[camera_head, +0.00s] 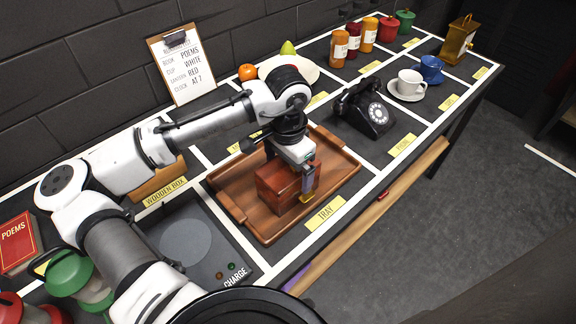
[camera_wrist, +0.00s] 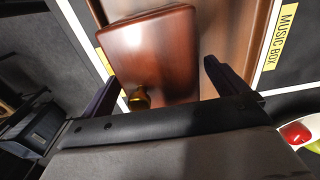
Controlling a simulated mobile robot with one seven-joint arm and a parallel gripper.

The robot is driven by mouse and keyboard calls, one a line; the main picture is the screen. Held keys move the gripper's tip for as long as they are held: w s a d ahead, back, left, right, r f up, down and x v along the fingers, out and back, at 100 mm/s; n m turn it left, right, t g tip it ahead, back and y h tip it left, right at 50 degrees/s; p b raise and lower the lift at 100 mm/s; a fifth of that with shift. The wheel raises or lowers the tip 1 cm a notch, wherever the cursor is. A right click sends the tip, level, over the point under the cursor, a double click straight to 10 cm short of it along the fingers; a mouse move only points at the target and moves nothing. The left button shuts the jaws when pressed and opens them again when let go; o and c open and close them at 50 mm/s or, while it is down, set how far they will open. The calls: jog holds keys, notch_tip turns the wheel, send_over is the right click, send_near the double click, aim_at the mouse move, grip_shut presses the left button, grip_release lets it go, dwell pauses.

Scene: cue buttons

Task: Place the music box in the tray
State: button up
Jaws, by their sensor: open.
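The music box (camera_head: 274,190) is a glossy red-brown wooden box with a small brass knob (camera_wrist: 139,98) on its side. It sits inside the brown wooden tray (camera_head: 232,207), towards the front; the box (camera_wrist: 150,52) and part of the tray floor (camera_wrist: 228,38) also show in the wrist view. My gripper (camera_head: 303,178) is at the box, over the tray. In the wrist view my gripper (camera_wrist: 165,85) is open, with its dark fingers apart on either side of the near end of the box. A gap shows between the right finger and the box.
A black rotary telephone (camera_head: 366,108) stands right of the tray, with a white cup (camera_head: 409,83) beyond it. A charge pad (camera_head: 190,243) lies to the left, near green lanterns (camera_head: 72,275). A clipboard (camera_head: 184,65) leans on the back wall. The floor in front is clear.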

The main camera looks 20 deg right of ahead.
notch_tip(320, 180, up, 12)
jog(key=b, duration=0.1)
jog(key=shift+b, duration=0.3)
dwell(1.2)
